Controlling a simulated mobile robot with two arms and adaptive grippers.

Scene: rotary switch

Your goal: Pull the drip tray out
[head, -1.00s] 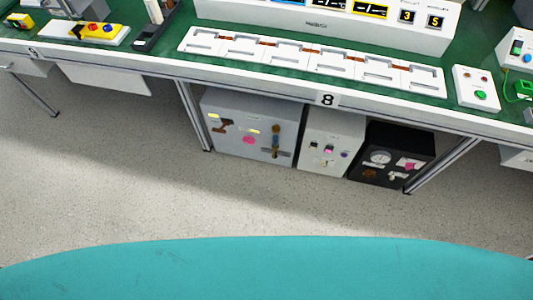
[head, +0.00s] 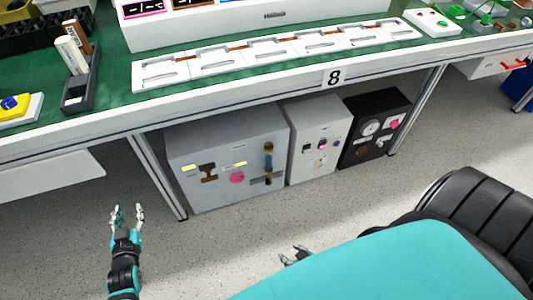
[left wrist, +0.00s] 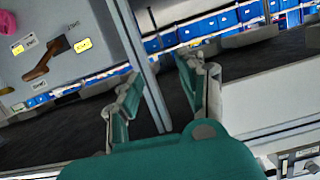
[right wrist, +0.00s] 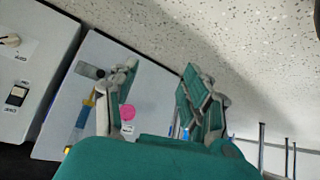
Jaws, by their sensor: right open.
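I cannot make out a drip tray for certain in any view. My left gripper (head: 128,212) is open and empty, low over the floor at the lower left of the head view, in front of the table. It is also open in the left wrist view (left wrist: 158,88). My right gripper (head: 296,254) shows only its fingers beside the teal body part in the head view. In the right wrist view (right wrist: 158,80) it is open and empty, with the grey cabinet (head: 215,190) behind its left finger. Both grippers look apart from everything.
A white cabinet (head: 307,172) and a black cabinet (head: 355,153) stand beside the grey one under the table (head: 230,92). A table leg (head: 160,178) stands left of them. The grey cabinet carries a brown handle (left wrist: 42,66) and a pink knob (right wrist: 127,112). The floor (head: 235,240) in front is clear.

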